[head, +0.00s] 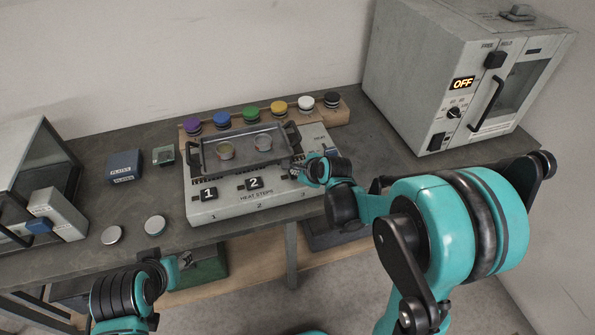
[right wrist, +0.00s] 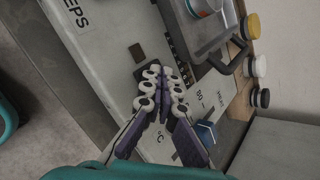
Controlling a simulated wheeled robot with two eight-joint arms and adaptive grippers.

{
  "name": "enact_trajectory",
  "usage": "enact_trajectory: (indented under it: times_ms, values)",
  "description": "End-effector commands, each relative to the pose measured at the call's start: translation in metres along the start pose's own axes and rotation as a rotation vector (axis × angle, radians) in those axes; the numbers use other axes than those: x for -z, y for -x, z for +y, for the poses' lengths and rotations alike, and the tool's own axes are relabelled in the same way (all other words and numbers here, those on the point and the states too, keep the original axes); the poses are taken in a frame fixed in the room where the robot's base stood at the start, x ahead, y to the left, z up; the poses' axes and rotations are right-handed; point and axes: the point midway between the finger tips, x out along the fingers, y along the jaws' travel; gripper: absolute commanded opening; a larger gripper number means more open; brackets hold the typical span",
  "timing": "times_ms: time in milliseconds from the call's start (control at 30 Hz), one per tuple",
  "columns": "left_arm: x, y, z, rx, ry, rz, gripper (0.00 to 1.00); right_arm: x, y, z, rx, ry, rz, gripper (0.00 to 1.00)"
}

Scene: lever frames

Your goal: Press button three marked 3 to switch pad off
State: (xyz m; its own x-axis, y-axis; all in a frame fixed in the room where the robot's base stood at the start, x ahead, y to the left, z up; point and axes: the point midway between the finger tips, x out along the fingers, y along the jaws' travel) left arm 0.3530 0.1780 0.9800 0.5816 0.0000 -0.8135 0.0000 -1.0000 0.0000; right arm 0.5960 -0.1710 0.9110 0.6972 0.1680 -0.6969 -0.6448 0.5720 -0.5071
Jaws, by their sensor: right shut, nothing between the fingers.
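The grey control unit (head: 235,208) marked HEAT STEPS stands on the bench, with black button 1 (head: 208,193) and button 2 (head: 254,184) in plain view. My right gripper (head: 299,170) is over the right end of this row and covers the button 3 area; a small printed 3 shows below it. In the right wrist view the right gripper (right wrist: 164,74) is shut and empty, its tips beside a dark patch on the panel. I cannot tell whether they touch it. My left gripper (head: 178,265) is at the bench's front edge, its jaws unclear.
A dark tray (head: 197,160) with two dishes sits on the unit. Behind it stands a wooden rack (head: 350,112) of coloured knobs. A grey oven (head: 405,90) showing OFF is at the right. A blue box (head: 124,166) and two metal discs lie left.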

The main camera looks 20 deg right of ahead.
Motion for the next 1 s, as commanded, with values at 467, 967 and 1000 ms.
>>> enact_trajectory:
  times_ms: [467, 967, 1000]
  values:
    - [0.004, 0.006, 0.000, 0.000, 0.000, 0.000, 0.40, -0.005, 0.006, -0.005, 0.000, 0.000, 0.000, 0.00]
    - [0.029, 0.040, 0.000, 0.000, 0.000, 0.000, 0.40, -0.031, 0.042, -0.031, 0.000, 0.000, 0.000, 0.00]
    - [0.030, 0.042, 0.000, 0.000, 0.000, 0.000, 0.40, -0.032, 0.045, -0.033, 0.000, 0.000, 0.000, 0.00]
